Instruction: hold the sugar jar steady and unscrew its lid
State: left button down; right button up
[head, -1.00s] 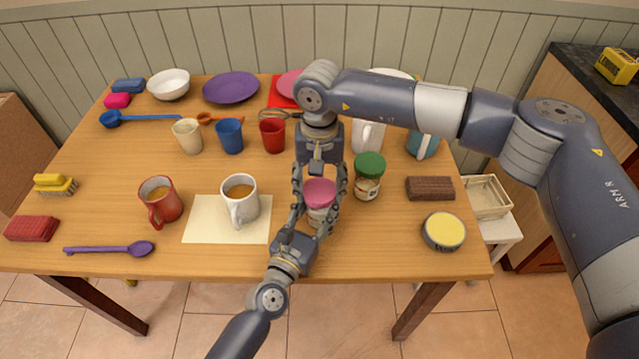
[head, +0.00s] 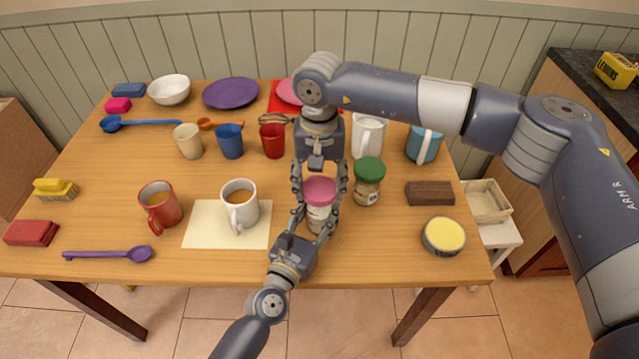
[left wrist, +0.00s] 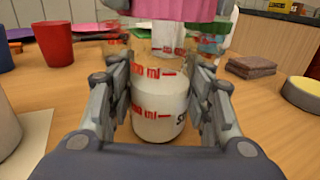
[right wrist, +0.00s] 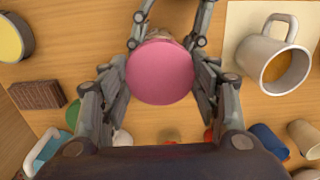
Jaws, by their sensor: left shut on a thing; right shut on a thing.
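The sugar jar (head: 319,217) stands upright near the table's front edge, a pale body with red markings in the left wrist view (left wrist: 158,112). Its pink lid (head: 320,191) is on top and shows as a full disc in the right wrist view (right wrist: 160,72). My left gripper (head: 316,219) comes from the front and is shut on the jar body, one finger on each side. My right gripper (head: 320,184) comes down from above and is shut on the lid's sides.
A green-lidded jar (head: 368,182) stands close to the right. A white mug of brown drink (head: 239,205) stands on a cream mat (head: 197,228) to the left. A brown block (head: 430,193) and a yellow-topped tin (head: 443,237) lie further right.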

aim_at(319, 188)
jog(key=shift+r, duration=2)
pick_arm(q)
jog(key=c, duration=0.7)
grip_release()
